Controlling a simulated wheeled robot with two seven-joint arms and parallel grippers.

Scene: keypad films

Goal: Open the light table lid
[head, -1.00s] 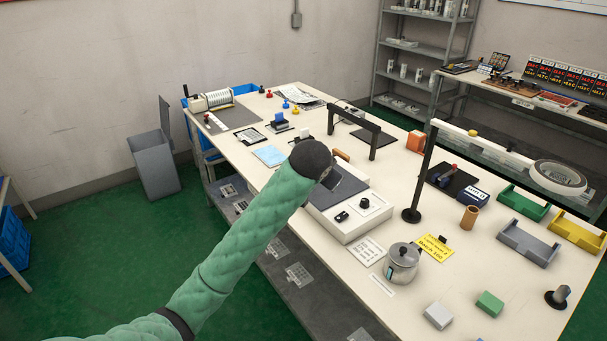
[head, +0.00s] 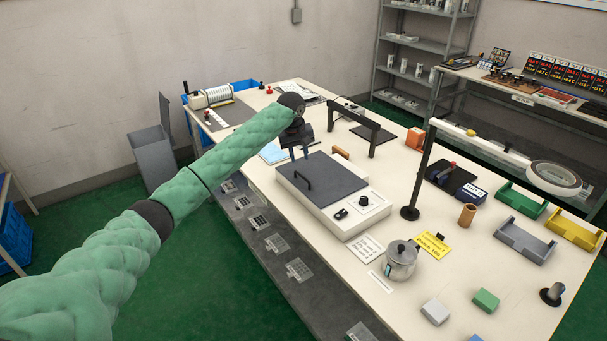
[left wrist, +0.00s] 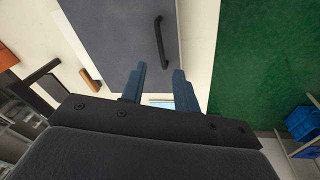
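In the left wrist view the lid (left wrist: 105,30) and handle (left wrist: 159,42) show beyond the fingers. My left gripper (head: 304,156) hangs above the lid's far left edge, beyond the handle and apart from it. Its two blue fingers (left wrist: 159,72) are spread with nothing between them. My right gripper is out of view.
A black arched frame (head: 362,121) stands behind the light table, and a dark post (head: 415,190) stands to its right. A metal pot (head: 401,261) and a yellow card (head: 433,246) are at the front right.

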